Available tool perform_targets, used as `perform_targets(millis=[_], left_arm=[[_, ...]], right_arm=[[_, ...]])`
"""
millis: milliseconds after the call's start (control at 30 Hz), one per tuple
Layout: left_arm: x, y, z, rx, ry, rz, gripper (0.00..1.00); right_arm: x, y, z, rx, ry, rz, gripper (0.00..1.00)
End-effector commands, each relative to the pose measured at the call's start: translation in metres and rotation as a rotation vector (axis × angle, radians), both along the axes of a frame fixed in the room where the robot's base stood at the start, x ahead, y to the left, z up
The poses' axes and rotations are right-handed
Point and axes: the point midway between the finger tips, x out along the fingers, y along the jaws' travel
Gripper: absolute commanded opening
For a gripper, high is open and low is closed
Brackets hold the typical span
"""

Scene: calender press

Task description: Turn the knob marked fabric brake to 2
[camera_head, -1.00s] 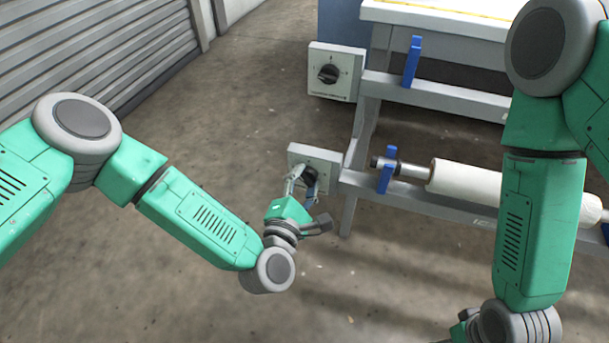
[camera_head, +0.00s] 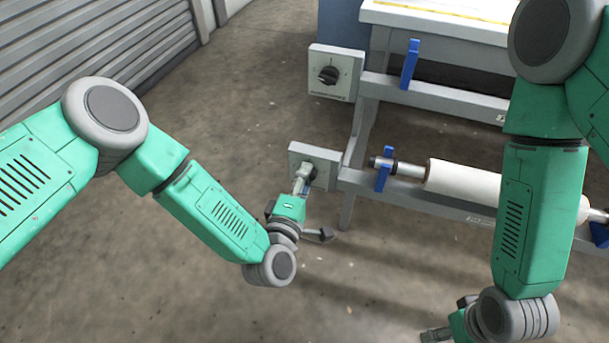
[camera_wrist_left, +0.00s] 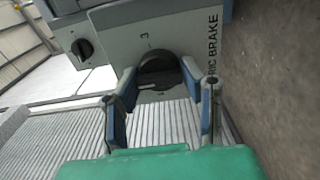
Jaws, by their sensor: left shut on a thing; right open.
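The fabric brake knob is a dark round knob (camera_wrist_left: 158,70) on the lower grey panel (camera_head: 328,170), left of the roller frame. In the left wrist view, "RIC BRAKE" and a "3" can be read on the panel; the other marks are hidden. A pale pointer line shows on the knob's lower left. My left gripper (camera_head: 304,179) is shut on this knob, with one finger on each side of it (camera_wrist_left: 160,85). My right gripper (camera_head: 438,333) is open and empty at the bottom edge of the head view, partly cut off.
A second dark knob (camera_head: 328,75) sits on the upper panel (camera_head: 345,64). A white roller (camera_head: 465,182) lies on the grey frame (camera_head: 400,193) with blue brackets. A ribbed shutter (camera_head: 85,50) stands at the left. The concrete floor between is clear.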

Motion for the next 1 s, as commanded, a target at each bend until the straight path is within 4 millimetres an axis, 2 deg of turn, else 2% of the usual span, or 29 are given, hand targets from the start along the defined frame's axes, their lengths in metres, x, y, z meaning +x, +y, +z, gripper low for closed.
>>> perform_targets(millis=[467,500,533,867,1000], left_arm=[[-0.003,-0.003,-0.004,0.014,0.006,-0.008,0.06],[-0.003,-0.003,-0.004,0.014,0.007,-0.008,0.45],[-0.003,-0.003,-0.003,0.014,0.006,-0.008,0.56],[-0.003,-0.001,-0.002,0.013,0.001,-0.004,0.56],[-0.014,0.003,-0.002,0.012,0.002,-0.004,0.56]], right_arm=[[0.000,0.000,0.000,0.000,0.000,0.000,0.76],[0.000,0.000,0.000,0.000,0.000,0.000,0.76],[0.000,0.000,0.000,0.000,0.000,0.000,0.76],[-0.001,0.000,0.001,0.000,-0.002,0.000,0.76],[-0.002,0.000,0.001,-0.001,-0.002,0.000,0.76]])
